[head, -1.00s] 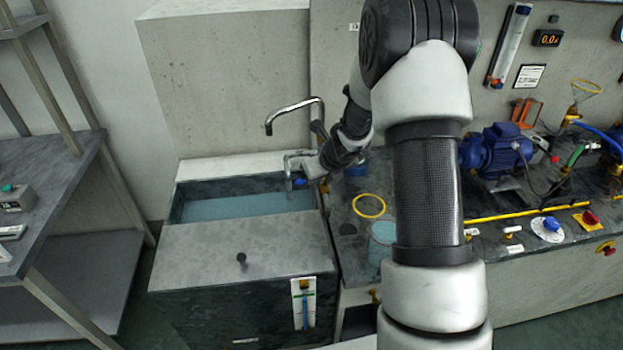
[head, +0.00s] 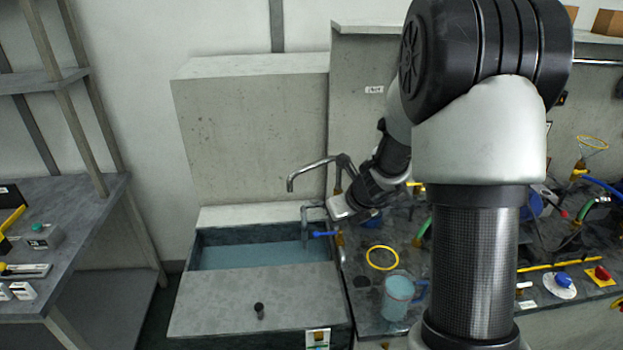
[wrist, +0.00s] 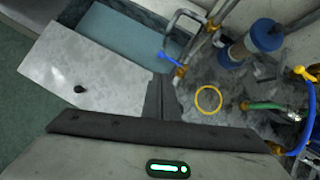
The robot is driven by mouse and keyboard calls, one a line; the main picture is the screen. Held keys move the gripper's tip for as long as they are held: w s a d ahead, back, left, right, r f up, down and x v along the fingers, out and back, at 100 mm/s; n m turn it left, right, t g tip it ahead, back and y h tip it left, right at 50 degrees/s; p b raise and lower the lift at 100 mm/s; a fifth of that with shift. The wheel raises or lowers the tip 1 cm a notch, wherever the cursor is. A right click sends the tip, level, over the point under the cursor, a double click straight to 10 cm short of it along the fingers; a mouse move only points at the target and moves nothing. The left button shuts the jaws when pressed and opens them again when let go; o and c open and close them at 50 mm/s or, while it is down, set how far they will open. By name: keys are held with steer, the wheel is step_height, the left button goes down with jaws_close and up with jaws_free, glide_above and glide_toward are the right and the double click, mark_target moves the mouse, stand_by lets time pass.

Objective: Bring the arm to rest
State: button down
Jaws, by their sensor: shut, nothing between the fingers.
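My arm rises on the right of the head view and bends down toward the sink. My gripper (head: 340,232) ends just right of the tap with the blue lever (head: 322,234), above the bench edge. In the wrist view my gripper (wrist: 163,90) has its dark fingers together, with nothing between them. It points at the area between the sink lid and the yellow ring. In the head view the fingertips are small and partly hard to make out.
The sink (head: 265,252) holds bluish water under a curved spout (head: 308,170). A yellow ring (head: 382,258) and a clear jug (head: 397,292) are on the bench. A shelf rack (head: 100,185) is at far left.

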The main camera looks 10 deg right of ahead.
steer(key=s+a+r+n+y+p, duration=0.1)
steer(key=s+a+r+n, duration=0.3)
steer(key=s+r+n, duration=0.4)
steer(key=s+a+r+n, duration=0.4)
steer(key=s+r+n, duration=0.1)
steer(key=r+n, duration=0.45)
steer(key=s+d+r+n+h, duration=0.1)
steer(key=s+d+r+n, duration=0.1)
steer(key=s+n, duration=0.5)
steer(key=s+d+r+n+h, duration=0.2)
steer(key=s+n, duration=0.6)
steer(key=s, duration=0.1)
steer(key=shift+g+p, duration=0.4)
